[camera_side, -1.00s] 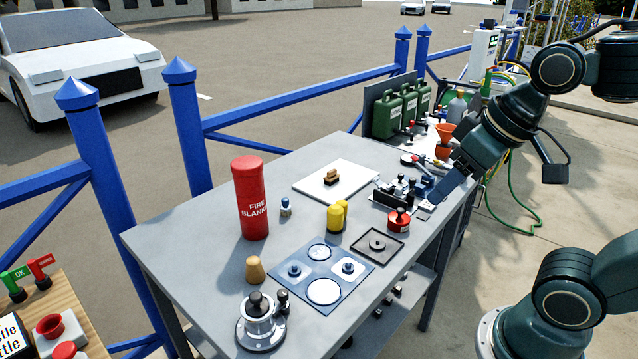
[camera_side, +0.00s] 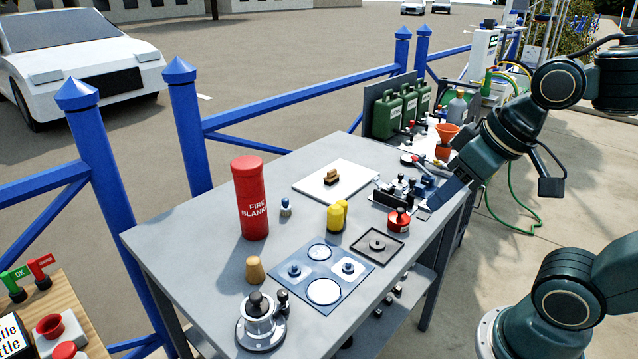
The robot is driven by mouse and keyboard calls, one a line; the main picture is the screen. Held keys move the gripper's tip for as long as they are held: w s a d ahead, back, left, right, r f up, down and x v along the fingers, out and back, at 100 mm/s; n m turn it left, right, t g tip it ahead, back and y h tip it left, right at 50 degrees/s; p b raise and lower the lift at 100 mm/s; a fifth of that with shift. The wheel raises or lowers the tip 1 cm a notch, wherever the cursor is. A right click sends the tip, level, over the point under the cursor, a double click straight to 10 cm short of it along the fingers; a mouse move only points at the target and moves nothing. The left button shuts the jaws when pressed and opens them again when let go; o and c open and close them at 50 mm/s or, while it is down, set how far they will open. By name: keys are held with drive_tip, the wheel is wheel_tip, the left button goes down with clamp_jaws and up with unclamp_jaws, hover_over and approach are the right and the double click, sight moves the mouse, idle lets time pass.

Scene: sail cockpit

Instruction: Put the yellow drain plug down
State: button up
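My gripper (camera_side: 433,205) is at the right edge of the grey table, beside a rack of small dark fittings (camera_side: 398,192) and a red can (camera_side: 398,221). Its fingertips are small and dark here, so I cannot tell whether they are open or hold anything. Two yellow rounded pieces (camera_side: 335,219) stand close together near the table's middle, apart from my gripper. I cannot tell whether either is the yellow drain plug. A blue mat (camera_side: 296,293) in front of them carries pale round shapes and two knobbed plugs. A dark square tray (camera_side: 361,247) with a round knobbed piece lies beside the mat.
A red fire blanket cylinder (camera_side: 249,200) stands at the left of the table. A white board (camera_side: 357,177) with brown blocks lies at the back. A metal winch (camera_side: 259,325) and a tan knob (camera_side: 255,269) are at the front. Green canisters (camera_side: 387,115) and orange funnels (camera_side: 445,138) stand beyond.

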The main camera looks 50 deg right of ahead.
drive_tip(key=w+f+m+y, duration=0.3)
drive_tip(key=w+f+m, duration=0.35)
drive_tip(key=w, duration=0.45)
drive_tip(key=m+t+h, duration=0.1)
drive_tip(key=m+t, duration=0.7)
drive_tip(key=m, duration=1.9)
approach(345, 204)
drive_tip(key=shift+w+f, duration=0.15)
drive_tip(key=shift+w, duration=0.55)
drive_tip(key=shift+x, duration=0.9)
drive_tip(key=shift+x, duration=2.9)
drive_tip(key=shift+f, duration=0.1)
drive_tip(key=shift+c, duration=0.2)
drive_tip(key=c, duration=0.6)
